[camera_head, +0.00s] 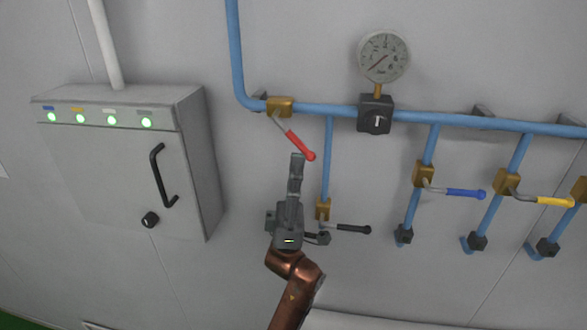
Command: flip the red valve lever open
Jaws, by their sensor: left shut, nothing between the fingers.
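The red valve lever (297,142) hangs from a brass valve (280,106) on the blue horizontal pipe. It slants down and to the right, ending in a round red tip. My left gripper (297,157) is shut and empty. It points up, with its fingertips just below and left of the lever's red tip; I cannot tell whether they touch it. My right gripper does not show.
A grey cabinet (130,190) with a black handle and green lights stands at left. A pressure gauge (383,57) sits above the pipe. Black (352,229), blue (463,193) and yellow (548,201) levers are on lower branches. The wall between cabinet and gripper is clear.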

